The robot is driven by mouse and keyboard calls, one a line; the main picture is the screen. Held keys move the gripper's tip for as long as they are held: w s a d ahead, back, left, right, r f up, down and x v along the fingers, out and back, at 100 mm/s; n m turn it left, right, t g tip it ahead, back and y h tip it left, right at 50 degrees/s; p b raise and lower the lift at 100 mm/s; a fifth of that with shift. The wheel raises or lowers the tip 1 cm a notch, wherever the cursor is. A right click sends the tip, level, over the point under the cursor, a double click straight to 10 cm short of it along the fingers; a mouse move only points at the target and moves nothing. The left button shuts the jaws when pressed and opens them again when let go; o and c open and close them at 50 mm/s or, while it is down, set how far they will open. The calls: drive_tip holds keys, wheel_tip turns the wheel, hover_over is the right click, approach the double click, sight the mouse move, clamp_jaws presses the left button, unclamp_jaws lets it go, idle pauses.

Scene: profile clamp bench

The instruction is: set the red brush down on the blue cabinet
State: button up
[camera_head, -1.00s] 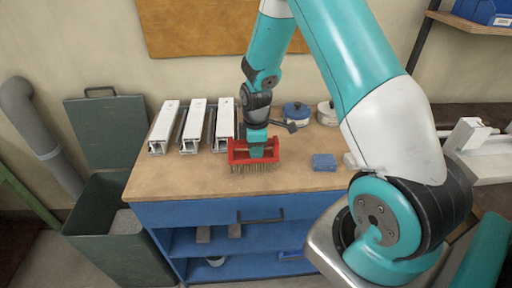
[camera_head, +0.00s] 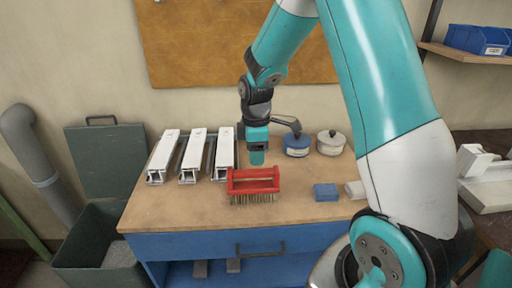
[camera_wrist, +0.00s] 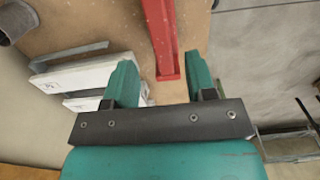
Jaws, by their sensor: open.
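The red brush (camera_head: 253,181) stands bristles down on the wooden top of the blue cabinet (camera_head: 190,245), near its front edge. It also shows in the wrist view (camera_wrist: 163,38), running up from between the fingertips. My gripper (camera_head: 257,157) is just above and behind the brush in the head view, apart from it.
White profile clamps (camera_head: 193,157) stand left of the brush. A blue tin (camera_head: 297,145) and a white tin (camera_head: 331,143) are behind right. A blue block (camera_head: 326,192) lies to the right. An open dark green bin (camera_head: 100,250) stands left of the cabinet.

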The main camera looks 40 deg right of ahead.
wheel_tip(320, 180, up, 2)
drive_tip(key=shift+r, duration=0.15)
drive_tip(key=s+a+r+m+y, duration=0.2)
drive_tip(key=s+a+r, duration=0.3)
drive_tip(key=s+a, duration=0.6)
drive_tip(key=s+a+r+m+y, duration=0.2)
drive_tip(key=s+a+r, duration=0.4)
drive_tip(key=s+a, duration=0.5)
drive_tip(key=shift+s+a+r, duration=0.15)
drive_tip(key=shift+a+r, duration=0.05)
drive_tip(key=shift+a, duration=0.05)
